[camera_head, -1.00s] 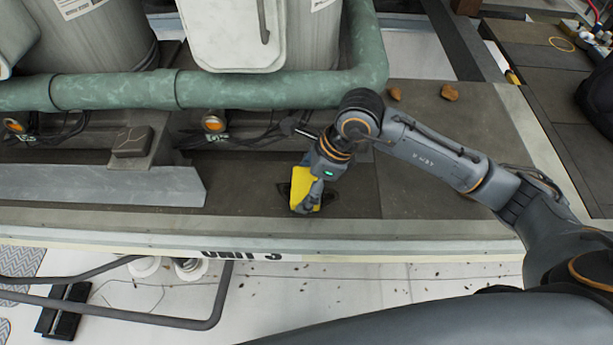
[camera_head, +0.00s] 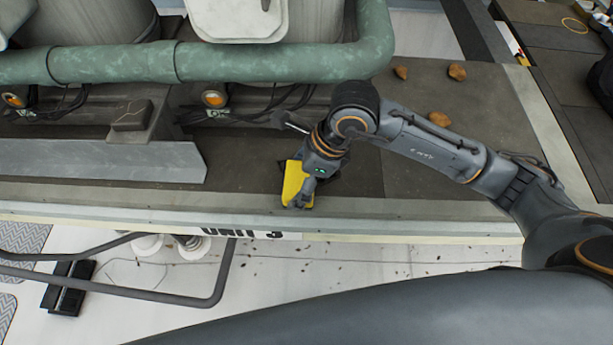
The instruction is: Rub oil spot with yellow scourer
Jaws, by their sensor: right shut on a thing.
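The yellow scourer (camera_head: 293,184) is in my right gripper (camera_head: 303,192), which is shut on it. The gripper points down at the dark deck near its front rim, and the scourer appears to be at the deck surface. I cannot tell for sure whether it presses on it. A dark patch, likely the oil spot (camera_head: 331,186), shows just to the right of the scourer and gripper. Most of the patch is hidden under them. My left gripper is not in view.
A thick green pipe (camera_head: 270,62) runs across behind the gripper. A grey block (camera_head: 132,115) and a metal plate (camera_head: 100,160) lie to the left. Several brown lumps (camera_head: 457,72) lie on the deck at the right. A pale rim (camera_head: 400,228) edges the front.

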